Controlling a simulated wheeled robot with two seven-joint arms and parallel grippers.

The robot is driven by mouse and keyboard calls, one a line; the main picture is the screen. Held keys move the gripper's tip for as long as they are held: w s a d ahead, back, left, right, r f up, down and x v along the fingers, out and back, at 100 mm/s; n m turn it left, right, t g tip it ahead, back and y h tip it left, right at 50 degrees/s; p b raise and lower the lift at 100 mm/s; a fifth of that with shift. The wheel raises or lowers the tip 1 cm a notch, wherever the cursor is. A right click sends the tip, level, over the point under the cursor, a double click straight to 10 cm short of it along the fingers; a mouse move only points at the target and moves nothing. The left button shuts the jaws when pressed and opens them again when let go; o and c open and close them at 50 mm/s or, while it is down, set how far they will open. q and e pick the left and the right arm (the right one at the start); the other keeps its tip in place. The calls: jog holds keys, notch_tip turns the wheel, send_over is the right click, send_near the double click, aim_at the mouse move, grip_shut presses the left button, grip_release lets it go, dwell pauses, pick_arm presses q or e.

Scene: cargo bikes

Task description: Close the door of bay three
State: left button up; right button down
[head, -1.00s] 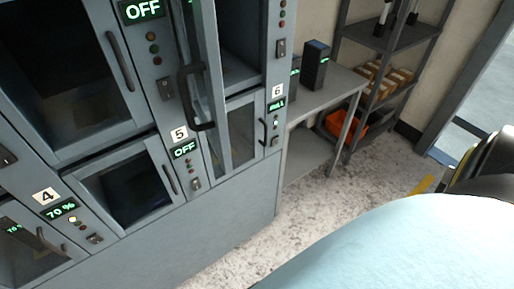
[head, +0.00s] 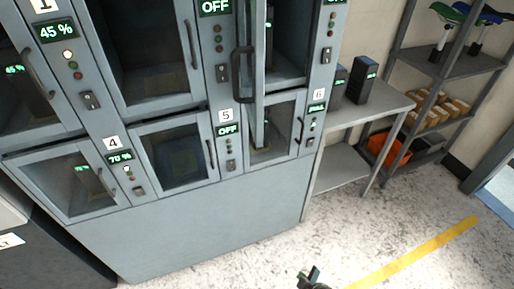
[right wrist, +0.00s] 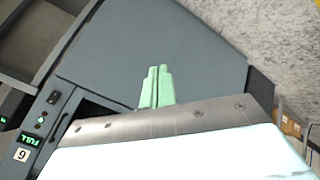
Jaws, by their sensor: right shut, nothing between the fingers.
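The door of bay three (head: 247,95) stands swung open at the upper right of the locker. I see it nearly edge-on, with its dark handle (head: 237,75) jutting out on the left. The open upper right bay (head: 290,45) shows behind it; its number label is out of frame. My right gripper (head: 312,277) is at the bottom edge of the head view, low over the floor and well apart from the door. In the right wrist view its pale green fingers (right wrist: 157,86) are together and empty, in front of the locker's lower panel. My left gripper is not in view.
Lower bays four (head: 70,180), five (head: 180,152) and six (head: 275,125) have their doors shut. A grey bench (head: 375,105) with dark batteries stands right of the locker, then a shelf rack (head: 455,65). The speckled floor (head: 250,265) in front is clear, with a yellow line (head: 420,252).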

jog(key=w+a+r+n+t+y, duration=0.1)
jog(key=w+a+r+n+t, duration=0.15)
jog(key=r, duration=0.45)
jog(key=w+a+r+n+t+y, duration=0.1)
jog(key=w+a+r+n, duration=0.1)
jog(key=w+a+r, duration=0.35)
jog(key=s+a+r+n+t+y, duration=0.2)
jog(key=r+n, duration=0.1)
jog(key=r, duration=1.1)
jog(key=s+a+r+n+t+y, duration=0.1)
jog(key=a+r+n+t+y, duration=0.2)
jog(key=r, duration=1.2)
jog(key=w+h+p, duration=0.1)
jog(key=w, duration=0.8)
jog(key=shift+a+r, duration=0.15)
jog(key=shift+a, duration=0.1)
jog(key=shift+d+n+g, duration=0.2)
jog(key=shift+n+g, duration=0.15)
jog(key=shift+n, duration=0.1)
